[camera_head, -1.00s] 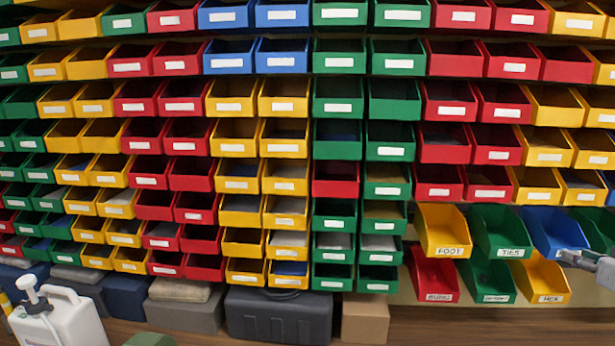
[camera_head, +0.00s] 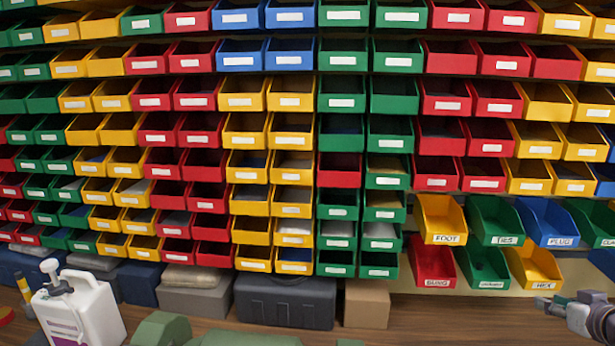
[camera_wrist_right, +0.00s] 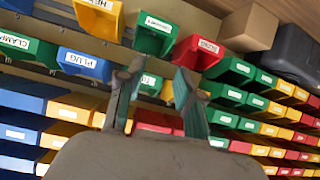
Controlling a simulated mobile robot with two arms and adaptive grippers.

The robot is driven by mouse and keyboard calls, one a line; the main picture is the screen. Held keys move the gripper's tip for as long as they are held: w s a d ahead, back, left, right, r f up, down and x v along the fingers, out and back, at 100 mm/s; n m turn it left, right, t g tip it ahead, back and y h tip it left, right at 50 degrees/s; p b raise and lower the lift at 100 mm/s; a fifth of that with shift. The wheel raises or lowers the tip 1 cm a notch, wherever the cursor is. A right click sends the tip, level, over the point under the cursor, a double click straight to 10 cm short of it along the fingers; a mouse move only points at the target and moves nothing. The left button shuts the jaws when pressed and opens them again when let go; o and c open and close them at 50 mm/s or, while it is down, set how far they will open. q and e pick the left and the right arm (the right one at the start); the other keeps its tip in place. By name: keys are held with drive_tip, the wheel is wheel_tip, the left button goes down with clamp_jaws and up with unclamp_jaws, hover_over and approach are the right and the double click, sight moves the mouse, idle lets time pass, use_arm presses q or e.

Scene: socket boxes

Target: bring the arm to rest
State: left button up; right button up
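My right gripper (camera_head: 548,305) is at the lower right of the head view, in front of and below the labelled bins. In the right wrist view its two fingers (camera_wrist_right: 155,95) stand apart with nothing between them, so it is open and empty. My left gripper is in neither view.
A wall of coloured bins fills the back. Larger labelled bins hang at right: yellow FOOT (camera_head: 441,221), green TIES (camera_head: 496,222), blue PLUG (camera_head: 548,223), yellow HEX (camera_head: 534,266). A white pump jug (camera_head: 85,310) stands at lower left. A cardboard box (camera_head: 366,304) and dark case (camera_head: 285,302) sit below.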

drive_tip(key=s+a+f+n+g+y, duration=0.1)
drive_tip(key=s+a+f+g, duration=0.2)
drive_tip(key=s+a+f, duration=0.55)
drive_tip(key=s+a+f+n+g, duration=0.2)
drive_tip(key=s+a+f, duration=0.4)
drive_tip(key=a+f, duration=0.45)
drive_tip(key=s+a+f+g, duration=0.1)
drive_tip(key=s+a+g, duration=0.1)
drive_tip(key=s+a, duration=0.55)
drive_tip(key=s+a+f+g, duration=0.15)
drive_tip(key=s+a, duration=0.25)
drive_tip(key=s, duration=0.6)
wheel_tip(320, 180, down, 31)
drive_tip(key=s+g+b, duration=0.2)
drive_tip(key=b, duration=0.2)
use_arm(q)
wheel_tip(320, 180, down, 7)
drive_tip(key=b, duration=0.2)
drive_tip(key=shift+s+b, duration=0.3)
drive_tip(key=shift+b, duration=0.1)
use_arm(e)
drive_tip(key=s+d+f, duration=0.3)
drive_tip(key=s+f, duration=1.2)
drive_tip(key=f, duration=0.2)
drive_tip(key=shift+s+f+g, duration=0.3)
drive_tip(key=shift+s+g, duration=0.05)
drive_tip(key=shift+g, duration=0.1)
